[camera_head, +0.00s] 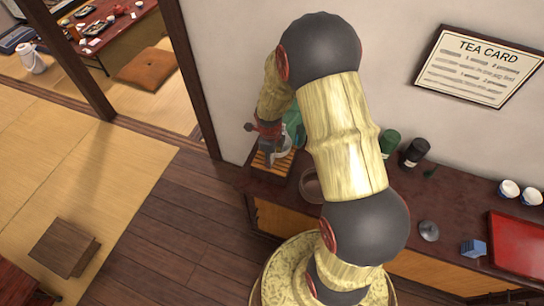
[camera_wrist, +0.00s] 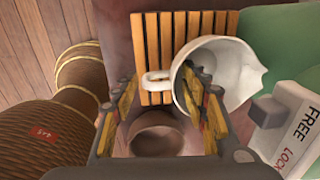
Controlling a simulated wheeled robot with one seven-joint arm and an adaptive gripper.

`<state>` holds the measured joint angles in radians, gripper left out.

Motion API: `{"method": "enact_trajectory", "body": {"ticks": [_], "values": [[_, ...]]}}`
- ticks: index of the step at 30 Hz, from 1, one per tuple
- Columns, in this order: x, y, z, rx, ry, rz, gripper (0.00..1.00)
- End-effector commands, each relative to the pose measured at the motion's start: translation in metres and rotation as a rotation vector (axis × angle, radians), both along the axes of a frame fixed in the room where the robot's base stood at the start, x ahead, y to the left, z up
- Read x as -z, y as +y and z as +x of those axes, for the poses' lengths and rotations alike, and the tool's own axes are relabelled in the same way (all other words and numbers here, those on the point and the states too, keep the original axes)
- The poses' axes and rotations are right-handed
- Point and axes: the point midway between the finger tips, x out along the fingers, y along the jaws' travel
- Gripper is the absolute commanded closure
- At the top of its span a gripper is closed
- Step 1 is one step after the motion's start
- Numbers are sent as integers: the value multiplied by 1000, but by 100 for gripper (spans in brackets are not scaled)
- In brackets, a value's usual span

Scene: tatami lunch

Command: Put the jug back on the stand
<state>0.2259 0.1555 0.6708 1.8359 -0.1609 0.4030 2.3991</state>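The white jug (camera_wrist: 243,70) has its mouth towards the wrist camera, its handle at left and spout at right. It overlaps the right part of the slatted wooden stand (camera_wrist: 151,32); whether it touches the slats is unclear. In the head view the stand (camera_head: 262,165) is at the counter's left end, with the jug (camera_head: 283,152) partly hidden by my arm. My gripper (camera_wrist: 163,100) is open, its fingers wide apart. The right finger overlaps the jug's mouth; the handle shows between the fingers. I see no grip on it.
A brown bowl (camera_wrist: 158,138) lies below the fingers. Dark canisters (camera_head: 414,152), cups (camera_head: 509,190) and a red tray (camera_head: 515,245) are further right on the counter. A white kettle (camera_head: 33,62) stands at far left.

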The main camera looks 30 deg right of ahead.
Motion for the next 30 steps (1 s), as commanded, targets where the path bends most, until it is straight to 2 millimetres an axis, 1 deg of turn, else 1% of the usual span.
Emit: {"method": "enact_trajectory", "body": {"ticks": [1, 4, 12, 16, 20, 24, 30], "values": [[0, 0, 0, 0, 0, 0, 51], [0, 0, 0, 0, 0, 0, 46], [0, 0, 0, 0, 0, 0, 46], [-7, 0, 0, 0, -1, 0, 46], [-27, 2, 0, 1, -3, -1, 46], [-57, 4, -2, 0, -5, -1, 46], [-95, 7, -5, 0, -3, 0, 46]]}}
